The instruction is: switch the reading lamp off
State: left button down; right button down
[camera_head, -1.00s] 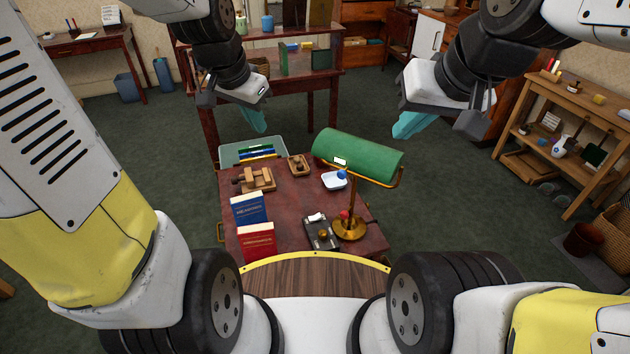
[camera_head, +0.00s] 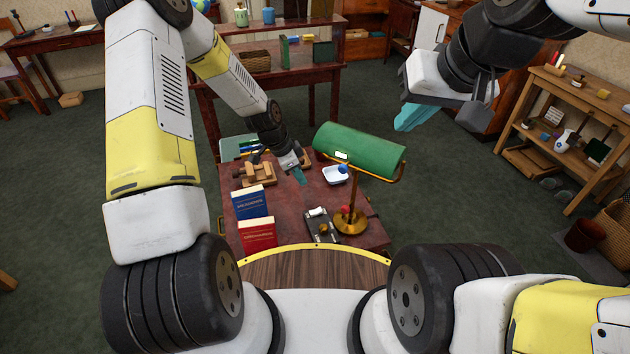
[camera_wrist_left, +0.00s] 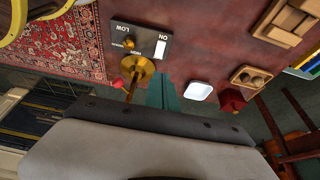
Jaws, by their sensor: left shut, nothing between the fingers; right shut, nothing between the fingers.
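The reading lamp has a green shade (camera_head: 358,150) on a brass stem and round base (camera_head: 350,222) at the right of the red-brown desk. I cannot tell whether it is lit. A dark control box (camera_head: 321,227) lies left of the base. In the left wrist view the box (camera_wrist_left: 142,34) shows a white switch (camera_wrist_left: 161,48) beside "ON" and a brass knob (camera_wrist_left: 128,44) between "LOW" and "HIGH". My left gripper (camera_head: 300,176) is shut and empty above the desk, behind the box and apart from it; its teal fingers show in the wrist view (camera_wrist_left: 164,92). My right gripper (camera_head: 415,117) is shut, raised at right.
On the desk (camera_head: 285,220) stand a blue book (camera_head: 250,203), a red book (camera_head: 257,235), a wooden piece (camera_head: 254,174) and a white dish (camera_head: 335,175). A red ball (camera_head: 345,210) is by the lamp stem. The lamp shade overhangs the desk's right side.

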aim_at(318, 210)
pick_arm(q)
jog(key=shift+d+f, duration=0.1)
jog(key=shift+f, duration=0.25)
jog(key=x, duration=1.4)
jog(key=shift+s+a, duration=0.2)
jog(key=shift+a, duration=0.1)
jog(key=shift+f, duration=0.1)
jog(key=shift+d+f+y, duration=0.3)
jog(key=shift+f+y, duration=0.05)
jog(key=shift+y, duration=0.25)
